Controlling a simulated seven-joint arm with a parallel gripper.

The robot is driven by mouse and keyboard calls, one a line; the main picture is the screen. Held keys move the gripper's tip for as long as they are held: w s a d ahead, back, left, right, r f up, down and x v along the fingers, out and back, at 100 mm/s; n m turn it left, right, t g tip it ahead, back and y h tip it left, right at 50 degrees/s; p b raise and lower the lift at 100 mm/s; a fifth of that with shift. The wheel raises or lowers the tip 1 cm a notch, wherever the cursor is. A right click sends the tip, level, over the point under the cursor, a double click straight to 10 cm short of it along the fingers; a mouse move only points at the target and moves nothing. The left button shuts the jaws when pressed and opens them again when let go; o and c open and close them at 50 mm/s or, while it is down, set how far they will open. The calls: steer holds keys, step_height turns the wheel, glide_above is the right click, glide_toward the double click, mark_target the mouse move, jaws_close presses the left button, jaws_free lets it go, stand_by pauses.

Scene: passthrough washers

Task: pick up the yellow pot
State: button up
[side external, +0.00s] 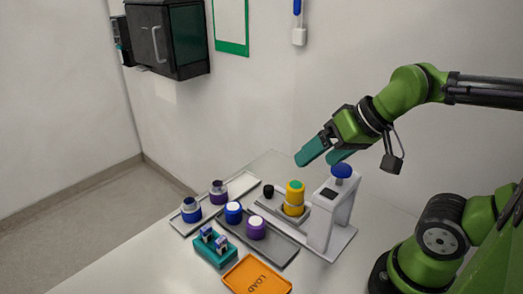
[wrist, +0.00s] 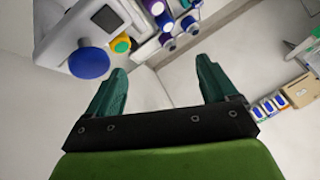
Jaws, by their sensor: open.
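The yellow pot (side external: 295,197) has a green top and stands upright on a grey base beside the white press-like device (side external: 323,218). In the wrist view the yellow pot (wrist: 120,45) shows near the top, left of centre, beside the device's blue knob (wrist: 89,62). My gripper (side external: 318,158) is above the pot, apart from it, with teal fingers spread and nothing between them. In the wrist view my gripper (wrist: 161,66) is also open, and the pot lies beyond the left fingertip.
The device's blue knob (side external: 342,171) stands tall just right of the pot. Blue and purple pots, including a blue one (side external: 233,212) and a purple one (side external: 256,228), stand on grey trays to the left. An orange LOAD tray (side external: 257,276) and a teal rack (side external: 215,253) lie in front.

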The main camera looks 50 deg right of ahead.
mark_target(294, 183)
steer(key=shift+w+d+g, duration=0.2)
steer(key=shift+w+g, duration=0.1)
steer(key=shift+w, duration=0.2)
steer(key=w+d+f+m+g+h, duration=0.2)
steer(key=w+d+f+m+g, duration=0.25)
steer(key=w+g, duration=0.35)
steer(key=shift+t, duration=0.7)
steer(key=f, duration=0.7)
steer(key=w+d+f, duration=0.1)
steer(key=f, duration=0.3)
steer(key=shift+f, duration=0.25)
steer(key=f, duration=0.4)
steer(key=shift+s+f, duration=0.1)
steer(key=shift+s, duration=0.3)
steer(key=shift+f, duration=0.5)
steer(key=c, duration=1.4)
steer(key=shift+r, duration=6.55)
